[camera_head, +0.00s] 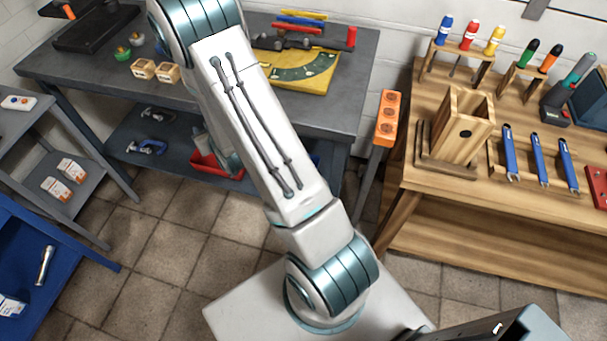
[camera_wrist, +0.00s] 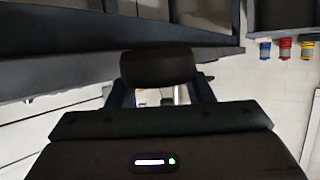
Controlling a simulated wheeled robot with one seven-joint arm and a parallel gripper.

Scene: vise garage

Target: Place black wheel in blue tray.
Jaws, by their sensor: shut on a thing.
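The black wheel (camera_wrist: 158,68) is in the middle of the wrist view, between the fingers of my gripper (camera_wrist: 160,92). In the head view my arm hides the wheel and the fingers; part of my wrist shows low beside the dark workbench. A small blue patch (camera_head: 315,160) shows on the bench's lower shelf, right of my arm. It may be the blue tray, but most of it is hidden.
A red tray (camera_head: 217,166) is on the lower shelf of the dark workbench (camera_head: 345,105), beside my wrist. A wooden bench (camera_head: 420,190) with tools stands at the right. Tiled floor is open in front.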

